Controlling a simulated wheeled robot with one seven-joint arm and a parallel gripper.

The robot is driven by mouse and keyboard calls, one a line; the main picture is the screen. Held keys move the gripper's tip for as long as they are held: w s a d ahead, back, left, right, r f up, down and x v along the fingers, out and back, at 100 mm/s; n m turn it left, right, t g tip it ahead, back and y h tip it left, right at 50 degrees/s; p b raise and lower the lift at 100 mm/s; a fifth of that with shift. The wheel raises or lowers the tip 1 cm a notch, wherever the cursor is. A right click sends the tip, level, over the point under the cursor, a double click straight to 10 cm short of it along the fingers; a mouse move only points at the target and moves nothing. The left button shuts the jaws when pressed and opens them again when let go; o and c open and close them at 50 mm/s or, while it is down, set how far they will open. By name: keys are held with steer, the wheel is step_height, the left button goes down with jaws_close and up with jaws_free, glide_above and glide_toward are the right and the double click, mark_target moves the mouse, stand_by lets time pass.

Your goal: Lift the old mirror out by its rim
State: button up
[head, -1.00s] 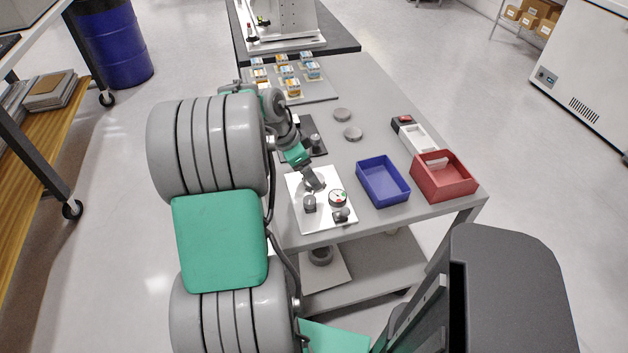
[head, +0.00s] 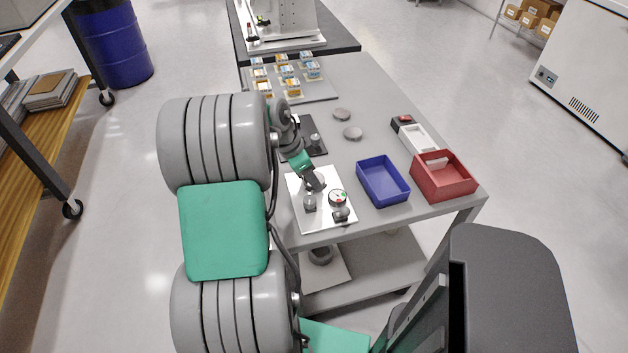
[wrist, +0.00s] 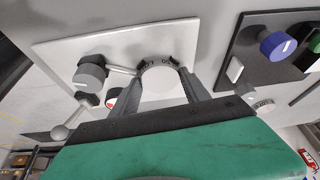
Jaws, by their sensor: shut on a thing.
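A pale round disc (wrist: 160,82) with dark marks at its rim sits on the white plate in the wrist view; it appears to be the old mirror. My gripper (wrist: 162,78) has one finger on each side of it, closed on its rim. I cannot tell whether the disc is clear of its seat. In the head view my gripper (head: 316,184) is low over the upper part of the white plate (head: 340,183) and hides the disc.
On the plate, near the gripper, stand a grey knob (head: 309,202), a dial with red and green marks (head: 338,198) and a dark knob (head: 341,214). A blue bin (head: 383,181) and a red bin (head: 443,175) stand to the right. A dark panel with coloured knobs (wrist: 275,45) is close by.

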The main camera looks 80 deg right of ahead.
steer(key=c, duration=0.5)
steer(key=shift+o, duration=0.2)
